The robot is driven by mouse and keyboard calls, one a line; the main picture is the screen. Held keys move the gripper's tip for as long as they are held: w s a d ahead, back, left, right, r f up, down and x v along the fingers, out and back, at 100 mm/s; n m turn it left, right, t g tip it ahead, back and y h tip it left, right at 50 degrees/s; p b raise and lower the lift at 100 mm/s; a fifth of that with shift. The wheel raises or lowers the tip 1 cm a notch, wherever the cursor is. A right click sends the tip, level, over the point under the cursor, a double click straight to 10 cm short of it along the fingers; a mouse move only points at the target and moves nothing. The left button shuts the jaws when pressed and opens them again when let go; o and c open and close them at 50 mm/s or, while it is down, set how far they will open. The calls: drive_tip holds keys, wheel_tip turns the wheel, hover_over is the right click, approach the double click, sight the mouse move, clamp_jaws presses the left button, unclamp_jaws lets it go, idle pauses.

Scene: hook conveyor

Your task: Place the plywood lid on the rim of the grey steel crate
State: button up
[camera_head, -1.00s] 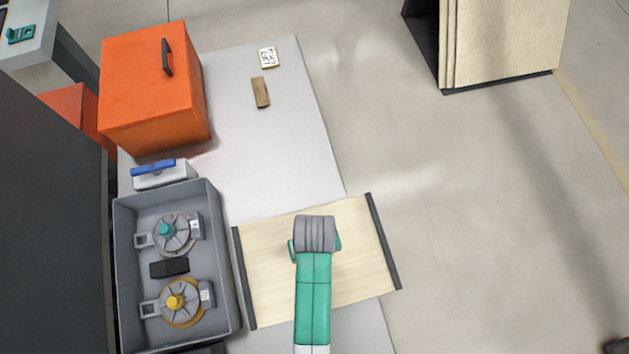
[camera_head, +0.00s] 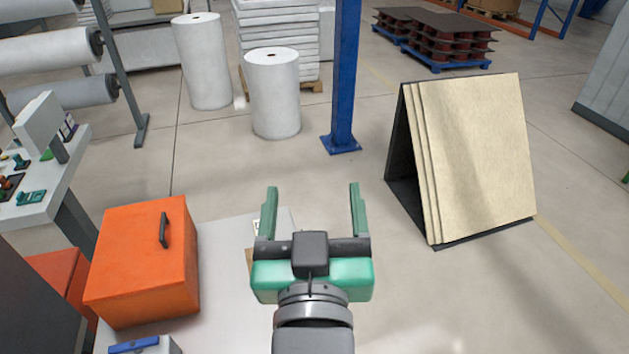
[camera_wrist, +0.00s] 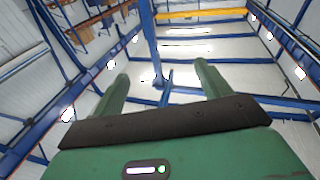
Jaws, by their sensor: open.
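My gripper (camera_head: 312,186) is open and empty in the head view, its two green fingers pointing away from the camera, wide apart.
An orange box (camera_head: 145,262) with a dark handle stands on the pale table (camera_head: 215,250) at left. Plywood sheets (camera_head: 478,155) lean on a dark stand at right. A blue post (camera_head: 344,80) and white rolls (camera_head: 273,95) stand behind. Open floor lies between.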

drive_tip(key=shift+o, duration=0.4)
drive_tip(key=s+r+t, duration=0.5)
drive_tip(key=s+r, duration=0.4)
drive_tip(key=r, duration=0.5)
drive_tip(key=shift+r+m+t, duration=0.3)
drive_tip(key=shift+r, duration=0.1)
drive_tip(key=shift+d, duration=0.1)
